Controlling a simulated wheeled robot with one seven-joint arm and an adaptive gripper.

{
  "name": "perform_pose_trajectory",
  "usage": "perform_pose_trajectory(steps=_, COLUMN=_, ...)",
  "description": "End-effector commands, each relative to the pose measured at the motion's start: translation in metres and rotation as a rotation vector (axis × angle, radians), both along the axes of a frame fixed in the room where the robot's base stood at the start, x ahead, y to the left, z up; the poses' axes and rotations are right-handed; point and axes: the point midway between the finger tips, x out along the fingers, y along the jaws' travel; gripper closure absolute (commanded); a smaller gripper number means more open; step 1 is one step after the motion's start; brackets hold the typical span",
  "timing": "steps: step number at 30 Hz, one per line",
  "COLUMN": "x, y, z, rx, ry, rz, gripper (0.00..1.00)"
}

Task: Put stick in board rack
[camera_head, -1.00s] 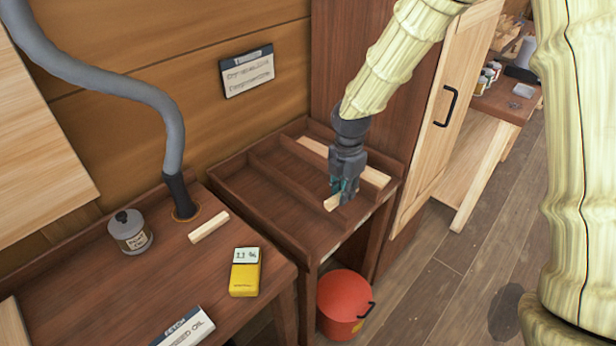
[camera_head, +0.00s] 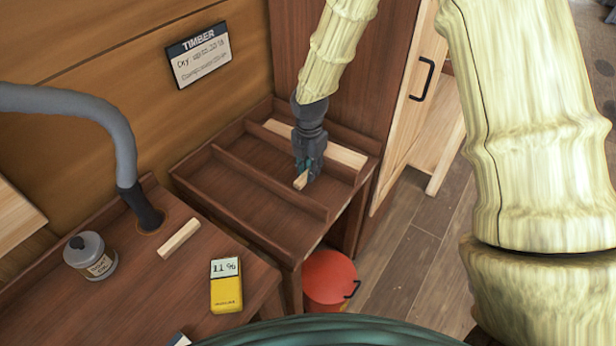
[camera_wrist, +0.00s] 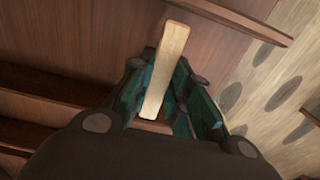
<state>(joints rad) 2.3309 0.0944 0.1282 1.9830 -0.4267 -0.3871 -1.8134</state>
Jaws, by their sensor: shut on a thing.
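A short pale wooden stick (camera_head: 300,181) is in my gripper (camera_head: 307,176), low over the middle lane of the brown wooden board rack (camera_head: 232,197). My gripper is shut on the stick; the fingers hide part of it. In the wrist view the stick (camera_wrist: 167,62) stands out from between the teal finger pads, with the rack's dark dividers beside it. I cannot tell whether the stick touches the rack floor. A longer pale board (camera_head: 345,156) lies in the rack's back lane, behind my gripper. A second pale stick (camera_head: 179,238) lies on the bench at left.
The bench (camera_head: 130,300) also holds a yellow meter (camera_head: 226,290), a grey-lidded jar (camera_head: 90,256) and a grey hose (camera_head: 125,160). A red bucket (camera_head: 328,279) stands on the floor below the rack. A timber sign (camera_head: 199,56) hangs on the wall.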

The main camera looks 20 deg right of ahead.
Motion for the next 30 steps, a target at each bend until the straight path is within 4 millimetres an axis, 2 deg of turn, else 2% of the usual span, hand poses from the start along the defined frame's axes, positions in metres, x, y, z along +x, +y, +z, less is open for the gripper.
perform_pose_trajectory(steps=13, x=-0.001, y=0.0, z=-0.04, rx=0.0, ry=0.002, rz=0.001, gripper=0.96)
perform_pose_trajectory(steps=25, x=-0.001, y=0.0, z=-0.044, rx=0.0, ry=0.0, rz=0.001, gripper=0.96)
perform_pose_trajectory(steps=26, x=0.0, y=0.0, z=-0.044, rx=0.0, ry=0.0, rz=0.002, gripper=0.79)
perform_pose_trajectory(steps=29, x=0.0, y=0.0, z=-0.044, rx=0.0, ry=0.0, rz=0.001, gripper=0.61)
perform_pose_trajectory(steps=30, x=0.0, y=0.0, z=-0.044, rx=0.0, ry=0.0, rz=0.001, gripper=0.59)
